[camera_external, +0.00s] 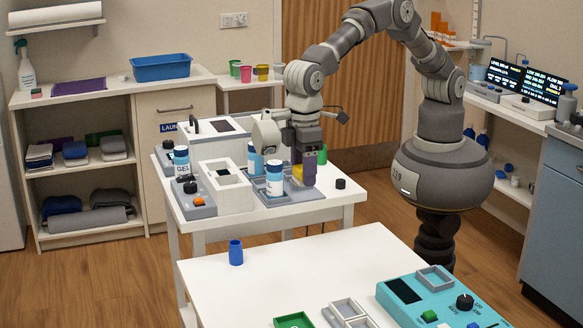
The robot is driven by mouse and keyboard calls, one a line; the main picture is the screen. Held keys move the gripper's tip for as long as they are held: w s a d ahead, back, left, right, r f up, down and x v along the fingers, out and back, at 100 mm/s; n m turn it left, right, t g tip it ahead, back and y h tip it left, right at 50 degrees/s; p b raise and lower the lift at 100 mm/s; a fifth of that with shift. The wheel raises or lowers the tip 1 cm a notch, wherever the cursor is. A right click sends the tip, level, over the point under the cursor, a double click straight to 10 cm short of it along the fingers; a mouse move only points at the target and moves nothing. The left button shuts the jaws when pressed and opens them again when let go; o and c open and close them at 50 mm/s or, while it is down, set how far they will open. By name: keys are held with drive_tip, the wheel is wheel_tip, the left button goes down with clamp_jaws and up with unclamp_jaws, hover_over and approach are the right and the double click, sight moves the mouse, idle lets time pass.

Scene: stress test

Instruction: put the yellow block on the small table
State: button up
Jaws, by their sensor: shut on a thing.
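The yellow block (309,174) is between the fingers of my gripper (304,164), which points down over the back right part of the middle white table (333,198). My gripper is shut on the block. The block is low, at or just above a grey tray on that table; I cannot tell whether it touches. A small white table (239,85) stands at the back beside the shelf unit, with several coloured cups on it. I cannot tell for certain which table the task calls small.
A grey-white device (226,188) and a black knob (340,183) are also near.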

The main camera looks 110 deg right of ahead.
drive_tip(key=a+b, duration=0.1)
drive_tip(key=a, duration=1)
drive_tip(key=b, duration=0.1)
hover_over(360, 298)
wheel_tip(360, 298, down, 19)
drive_tip(key=b, duration=0.4)
drive_tip(key=shift+r, duration=0.2)
drive_tip(key=shift+f, duration=0.15)
drive_tip(key=o, duration=1)
